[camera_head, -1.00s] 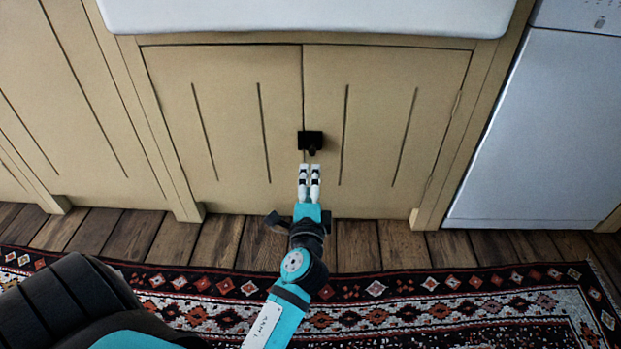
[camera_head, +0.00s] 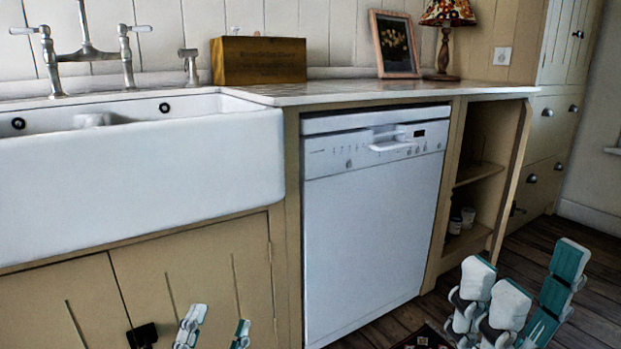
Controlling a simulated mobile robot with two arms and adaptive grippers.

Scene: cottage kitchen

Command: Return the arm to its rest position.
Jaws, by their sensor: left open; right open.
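My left gripper (camera_head: 214,328) shows at the bottom edge, in front of the sink cabinet doors (camera_head: 195,270). Its two white and teal fingertips are apart, with nothing between them; the rest of the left arm is out of the picture. The black door latch (camera_head: 142,336) is just left of the fingers, and they appear apart from it. My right gripper (camera_head: 522,290) is at the lower right, in front of the wooden floor. It is open and looks empty, with its white and teal fingers spread.
A white dishwasher (camera_head: 372,225) stands shut beside the white sink (camera_head: 140,175). Right of it, an open cabinet (camera_head: 482,165) has its door (camera_head: 512,185) swung out, with small jars (camera_head: 462,220) inside. The countertop (camera_head: 400,93) holds a wooden box (camera_head: 258,61), a picture frame (camera_head: 394,43) and a lamp (camera_head: 446,35).

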